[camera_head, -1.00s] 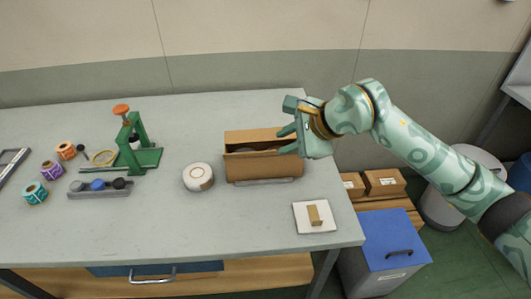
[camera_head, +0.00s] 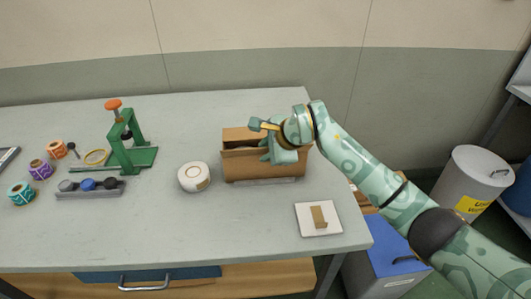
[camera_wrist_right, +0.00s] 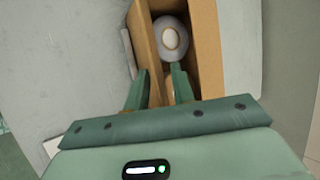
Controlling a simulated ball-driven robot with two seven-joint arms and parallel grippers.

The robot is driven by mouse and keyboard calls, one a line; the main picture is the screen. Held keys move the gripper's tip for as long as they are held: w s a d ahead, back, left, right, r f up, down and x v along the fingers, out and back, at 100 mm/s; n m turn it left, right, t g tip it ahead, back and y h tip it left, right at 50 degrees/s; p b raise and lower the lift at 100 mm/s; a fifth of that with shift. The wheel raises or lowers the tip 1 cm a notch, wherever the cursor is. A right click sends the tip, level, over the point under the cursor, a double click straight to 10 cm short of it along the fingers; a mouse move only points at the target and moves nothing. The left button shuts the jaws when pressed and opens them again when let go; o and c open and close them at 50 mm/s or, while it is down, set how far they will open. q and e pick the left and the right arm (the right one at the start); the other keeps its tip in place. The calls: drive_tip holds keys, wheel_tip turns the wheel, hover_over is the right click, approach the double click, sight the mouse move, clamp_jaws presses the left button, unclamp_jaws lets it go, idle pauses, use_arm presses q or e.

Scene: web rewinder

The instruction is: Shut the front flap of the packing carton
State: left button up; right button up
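The brown packing carton (camera_head: 262,172) stands on the table with its top open. A flap stands up at its back left (camera_head: 240,134). I cannot clearly tell the front flap from the front wall. In the right wrist view the carton (camera_wrist_right: 206,45) holds a pale roll (camera_wrist_right: 172,40). My right gripper (camera_head: 264,141) is over the carton's right half. In the wrist view (camera_wrist_right: 158,88) its fingers are apart, one toward the inside and one outside the front wall; contact is unclear. My left gripper is out of view.
A white roll (camera_head: 194,177) stands left of the carton. A white pad with a tan piece (camera_head: 319,217) lies at the front right. The table's front middle is clear.

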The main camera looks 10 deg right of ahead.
drive_tip(key=shift+w+a+f, duration=0.1)
clamp_jaws()
